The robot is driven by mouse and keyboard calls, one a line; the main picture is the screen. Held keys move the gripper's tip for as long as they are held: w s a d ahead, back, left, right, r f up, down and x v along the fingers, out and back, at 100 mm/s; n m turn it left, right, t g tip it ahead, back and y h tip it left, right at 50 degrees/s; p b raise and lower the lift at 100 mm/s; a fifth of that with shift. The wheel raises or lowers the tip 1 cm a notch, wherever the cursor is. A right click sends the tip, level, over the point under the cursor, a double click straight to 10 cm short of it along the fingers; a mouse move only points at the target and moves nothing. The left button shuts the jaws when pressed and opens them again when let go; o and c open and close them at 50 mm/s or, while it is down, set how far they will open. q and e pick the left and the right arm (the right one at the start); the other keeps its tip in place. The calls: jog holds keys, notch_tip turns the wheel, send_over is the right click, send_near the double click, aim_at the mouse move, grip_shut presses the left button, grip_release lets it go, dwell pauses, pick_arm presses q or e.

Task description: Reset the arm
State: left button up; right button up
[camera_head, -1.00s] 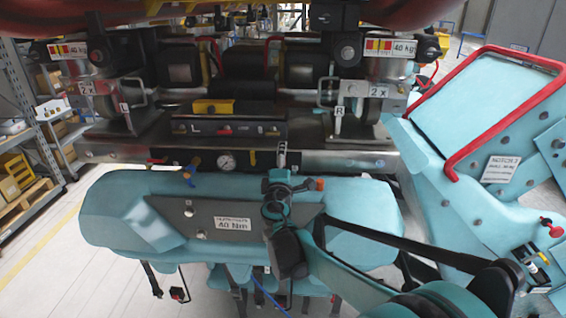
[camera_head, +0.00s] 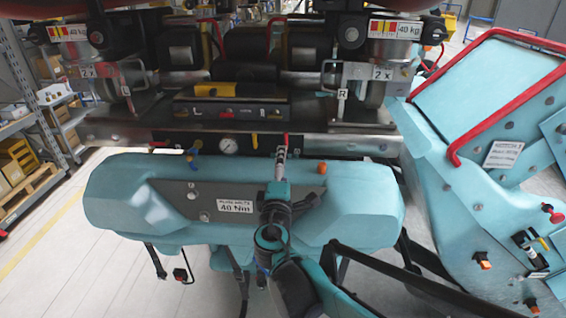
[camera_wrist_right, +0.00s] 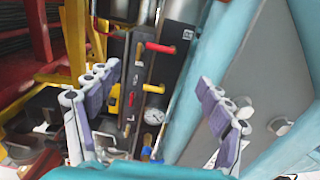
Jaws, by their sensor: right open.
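My right gripper (camera_head: 281,152) reaches up in front of the coaster train's turquoise front body (camera_head: 130,205), near the dark strip of valves above it. In the right wrist view, my right gripper (camera_wrist_right: 155,80) has its two grey-purple fingers spread wide with nothing between them. The gauge also shows in the head view (camera_head: 227,145), left of the gripper. My left gripper is in neither view.
A turquoise seat-like part with a red rail (camera_head: 485,122) stands at the right. A blue lever (camera_head: 193,160) and an orange knob (camera_head: 322,168) sit near the front body's top. Shelving (camera_head: 20,125) stands at the far left, with open floor before it.

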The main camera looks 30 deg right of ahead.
dwell(0.4)
jog(key=s+f+m+g+y+b, duration=0.1)
jog(key=s+f+m+g+b, duration=0.2)
jog(key=f, duration=0.5)
jog(key=s+a+f+m+g+y+b, duration=0.1)
jog(key=s+f+m+b, duration=0.1)
jog(key=s+f+b, duration=0.45)
jog(key=s+f+m+g+y+b, duration=0.1)
jog(key=s+f+m+b, duration=0.15)
jog(key=f, duration=0.75)
jog(key=s+a+f+m+g+y+b, duration=0.1)
jog(key=s+a+f+m+y+b, duration=0.1)
jog(key=a+f, duration=0.3)
jog(key=s+a+f+m+g+y+b, duration=0.2)
jog(key=s+a+f+y+b, duration=0.2)
jog(key=f, duration=0.5)
jog(key=shift+s+a+y+b, duration=0.3)
jog(key=shift+s+a+b, duration=0.25)
jog(key=shift+s+a, duration=0.35)
jog(key=shift+w+a+f, duration=0.1)
